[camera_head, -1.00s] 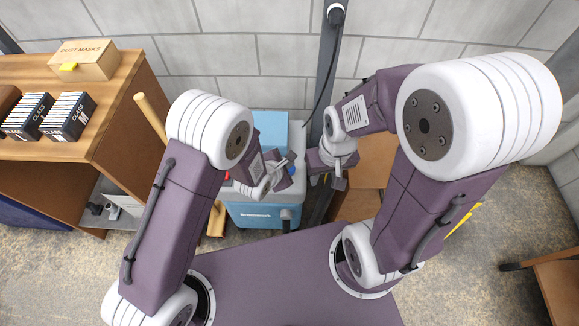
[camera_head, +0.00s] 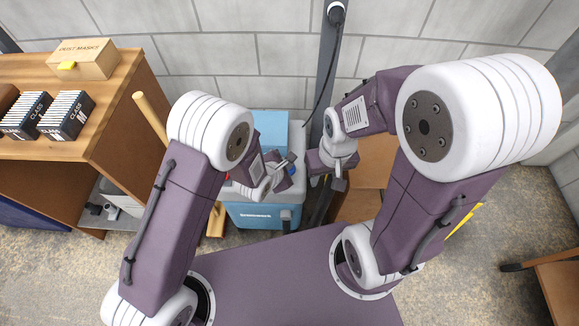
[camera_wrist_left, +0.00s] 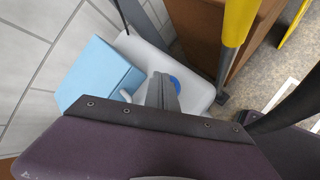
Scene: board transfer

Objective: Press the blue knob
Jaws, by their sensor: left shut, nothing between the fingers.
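The blue knob (camera_wrist_left: 175,83) is a round blue disc on the light grey top of a blue-and-grey machine (camera_head: 262,215). In the head view only a small bit of the knob (camera_head: 291,171) shows beside my left gripper. My left gripper (camera_head: 290,159) is over the machine's top, close to the knob. Its fingers also show in the left wrist view (camera_wrist_left: 163,88); they are shut, empty, and partly cover the knob. I cannot tell whether they touch it. My right gripper (camera_head: 328,180) hangs just right of the machine; its jaw opening is unclear.
A light blue block (camera_head: 270,124) rises at the back of the machine top. A red part (camera_head: 228,175) is partly hidden by my left arm. A wooden shelf (camera_head: 112,95) with boxes stands left, a dark post (camera_head: 326,75) behind, a brown cabinet (camera_head: 372,165) right.

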